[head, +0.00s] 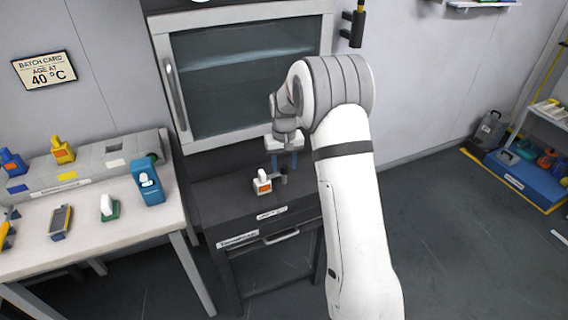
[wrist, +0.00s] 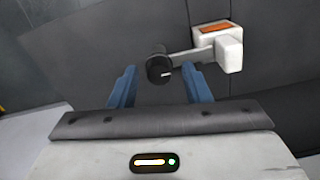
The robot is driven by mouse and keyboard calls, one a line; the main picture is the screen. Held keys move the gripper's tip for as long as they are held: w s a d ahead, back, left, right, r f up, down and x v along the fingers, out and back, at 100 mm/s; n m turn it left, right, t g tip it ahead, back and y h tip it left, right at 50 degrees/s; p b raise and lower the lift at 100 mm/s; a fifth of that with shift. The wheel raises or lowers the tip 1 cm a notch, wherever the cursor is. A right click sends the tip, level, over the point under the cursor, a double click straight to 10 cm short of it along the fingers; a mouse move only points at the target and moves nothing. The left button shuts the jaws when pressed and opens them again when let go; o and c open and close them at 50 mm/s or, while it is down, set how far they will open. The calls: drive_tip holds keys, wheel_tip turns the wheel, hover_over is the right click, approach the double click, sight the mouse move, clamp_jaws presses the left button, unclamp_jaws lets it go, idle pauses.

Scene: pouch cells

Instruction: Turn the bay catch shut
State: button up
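A round black knob with a small white mark (wrist: 160,70) shows in the wrist view; I take it to be the bay catch. A light grey bar (wrist: 190,55) reaches from beside the knob to a white block with an orange label (wrist: 228,52). The block also shows in the head view (head: 262,186) on the dark stand's top. My gripper (wrist: 160,72) is open, its blue fingers apart on either side of the knob in the picture, with no contact visible. In the head view my gripper (head: 283,166) points down over the stand, just right of the block.
The cabinet (head: 240,75) with its glass door closed stands behind. The dark stand (head: 215,205) has a handle on its front. A white table (head: 95,232) at left carries a grey rack, several coloured bottles and a handheld device. A blue floor tray (head: 520,175) is far right.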

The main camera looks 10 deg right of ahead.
sight(284, 166)
drive_tip(key=shift+r, duration=3.85)
drive_tip(key=shift+s+r, duration=0.1)
drive_tip(key=s+r+t, duration=0.1)
drive_tip(key=s+r, duration=0.3)
drive_tip(key=s, duration=0.4)
drive_tip(key=s+r, duration=0.4)
drive_tip(key=s, duration=0.3)
drive_tip(key=shift+t, duration=0.8)
drive_tip(key=s, duration=0.6)
drive_tip(key=s+f, duration=0.1)
drive_tip(key=s, duration=1.2)
drive_tip(key=shift+s+d+f, duration=0.2)
drive_tip(key=shift+s+d, duration=0.1)
drive_tip(key=shift+s, duration=0.1)
